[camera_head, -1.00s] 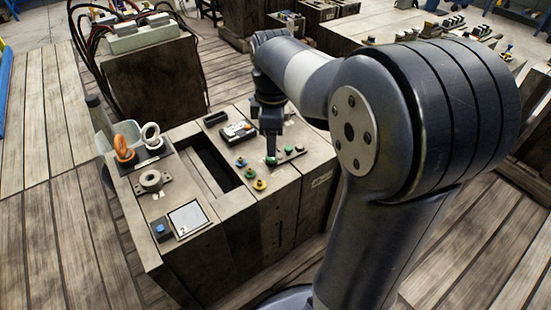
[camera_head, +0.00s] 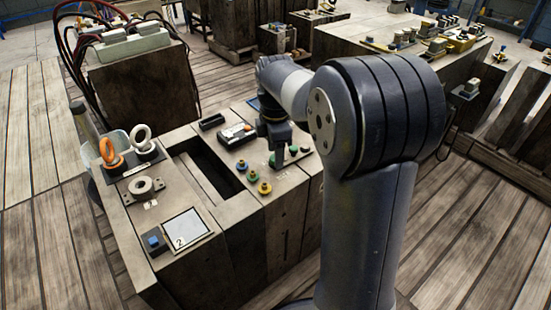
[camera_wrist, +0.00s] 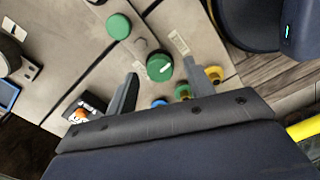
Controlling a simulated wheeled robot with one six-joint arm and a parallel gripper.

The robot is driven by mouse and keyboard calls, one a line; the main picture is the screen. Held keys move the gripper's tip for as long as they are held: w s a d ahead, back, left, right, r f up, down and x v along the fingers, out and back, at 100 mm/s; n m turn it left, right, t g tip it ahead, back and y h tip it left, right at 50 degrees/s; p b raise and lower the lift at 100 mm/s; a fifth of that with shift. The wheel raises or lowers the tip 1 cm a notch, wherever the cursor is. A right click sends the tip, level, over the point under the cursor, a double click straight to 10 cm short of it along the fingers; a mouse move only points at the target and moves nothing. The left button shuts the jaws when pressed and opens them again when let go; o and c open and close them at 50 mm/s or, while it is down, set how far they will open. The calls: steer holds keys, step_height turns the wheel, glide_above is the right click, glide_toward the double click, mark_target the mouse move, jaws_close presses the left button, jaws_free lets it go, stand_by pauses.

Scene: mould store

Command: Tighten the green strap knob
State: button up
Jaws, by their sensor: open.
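A round green knob (camera_wrist: 160,67) with a white mark on its top shows in the wrist view, between the tips of my open gripper (camera_wrist: 160,69). In the head view my gripper (camera_head: 278,160) points down at the bench panel. A green knob (camera_head: 271,159) shows beside its fingers and another green knob (camera_head: 293,149) just right of them. No label tells me which one is the strap knob. I cannot tell whether the fingers touch the marked knob.
Small blue (camera_head: 242,165) and yellow (camera_head: 264,188) knobs stand close by, with a small green one (camera_wrist: 182,92) near my right finger. Left of the panel is a dark rectangular slot (camera_head: 206,175). A plate with orange and white rings (camera_head: 140,165) stands at the far left.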

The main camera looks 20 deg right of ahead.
steer(key=shift+f, duration=0.65)
steer(key=c, duration=1)
steer(key=shift+o, duration=0.2)
